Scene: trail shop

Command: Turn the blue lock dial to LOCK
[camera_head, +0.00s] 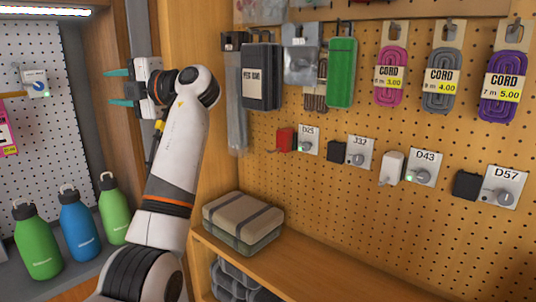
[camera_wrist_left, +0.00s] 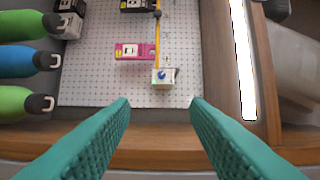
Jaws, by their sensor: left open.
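The blue lock dial (camera_head: 40,87) sits on the front of a small white lock box on the white pegboard at the far left of the head view. It also shows in the left wrist view (camera_wrist_left: 162,75), just beyond and between the fingertips. Its label and pointer are too small to read. My left gripper (camera_head: 119,87) is open and empty, with teal fingers pointing left toward the pegboard. In the left wrist view the gripper (camera_wrist_left: 160,106) is apart from the dial, with clear space between them. My right gripper is not in view.
Green and blue bottles (camera_head: 78,225) stand on the shelf below the white pegboard. A pink packet (camera_wrist_left: 135,51) hangs beside the lock box. A wooden post (camera_head: 185,35) and a lit strip (camera_head: 45,12) border the bay. Grey dials and cords (camera_head: 442,80) line the right pegboard.

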